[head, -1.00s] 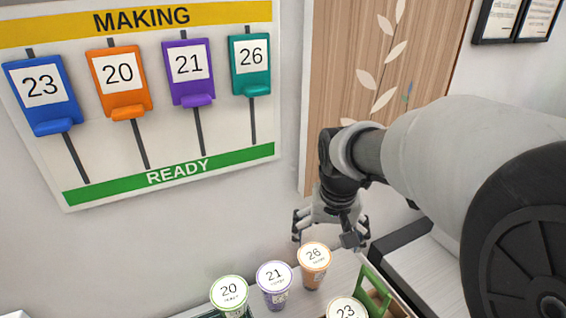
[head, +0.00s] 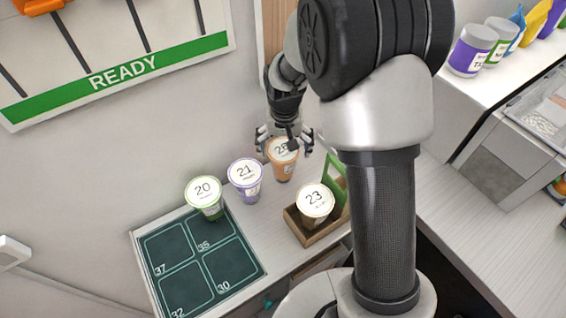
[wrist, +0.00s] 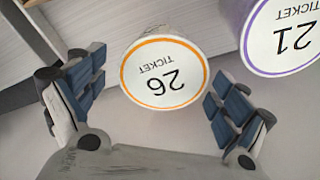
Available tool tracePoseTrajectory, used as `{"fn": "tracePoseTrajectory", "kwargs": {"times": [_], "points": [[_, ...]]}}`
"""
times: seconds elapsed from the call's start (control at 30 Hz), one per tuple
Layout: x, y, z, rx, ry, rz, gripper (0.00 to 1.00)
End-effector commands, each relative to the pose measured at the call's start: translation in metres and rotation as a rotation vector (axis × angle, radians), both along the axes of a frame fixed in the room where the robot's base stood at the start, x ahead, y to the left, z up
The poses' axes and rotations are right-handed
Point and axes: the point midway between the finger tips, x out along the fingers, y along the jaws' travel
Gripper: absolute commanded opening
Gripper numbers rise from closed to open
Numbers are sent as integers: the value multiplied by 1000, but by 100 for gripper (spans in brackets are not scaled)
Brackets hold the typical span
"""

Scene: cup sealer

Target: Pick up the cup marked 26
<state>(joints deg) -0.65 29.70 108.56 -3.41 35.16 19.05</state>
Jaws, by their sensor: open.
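The cup marked 26 (head: 283,170) is an orange cup with a white lid, standing upright on the counter near the wall. In the wrist view its orange-rimmed lid (wrist: 163,75) lies between and just beyond my spread fingertips. My gripper (head: 284,138) is open and empty, above and around the cup's top, and partly hides its lid in the head view. In the wrist view my gripper (wrist: 150,95) has its left finger at the left of the lid and its right finger at the lower right. I cannot tell whether either finger touches the cup.
The purple cup 21 (head: 245,181) stands close at the left, its lid (wrist: 284,38) near in the wrist view. The green cup 20 (head: 205,199) stands at a dark numbered mat (head: 222,268). Cup 23 (head: 315,205) sits in a brown carrier (head: 301,234) with a green handle.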

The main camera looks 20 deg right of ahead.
Motion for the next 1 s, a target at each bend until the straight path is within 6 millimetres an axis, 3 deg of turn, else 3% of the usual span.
{"fn": "tracePoseTrajectory", "kwargs": {"times": [0.27,0.53,0.77,1.0], "points": [[2,1,-17,0,1,0,93],[7,2,-56,0,1,-1,93],[8,2,-57,0,0,-1,93],[8,2,-57,0,0,-1,78]]}}
